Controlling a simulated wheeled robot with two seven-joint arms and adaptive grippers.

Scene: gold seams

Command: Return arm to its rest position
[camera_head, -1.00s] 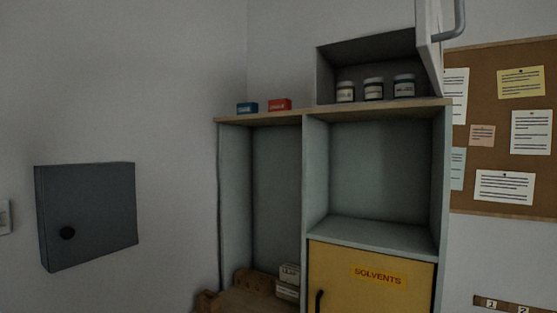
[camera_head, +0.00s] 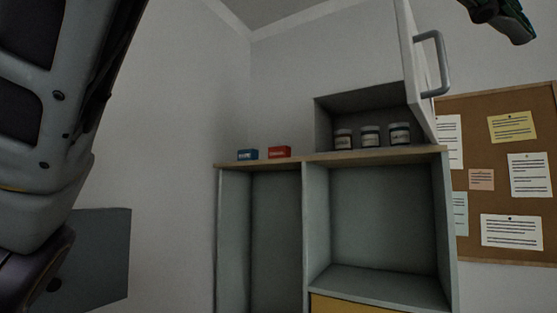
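A large grey and black part of my arm (camera_head: 45,110) fills the left side of the head view, close to the camera. No fingers show on it, so my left gripper is out of view. A dark part with green edges (camera_head: 500,16), seemingly the end of my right gripper, enters at the top right corner. It is cut off by the frame, and I cannot tell whether it is open or shut. It appears clear of the cabinet and touches nothing visible.
A corkboard (camera_head: 480,180) hangs right. My arm partly covers a grey wall box (camera_head: 105,255).

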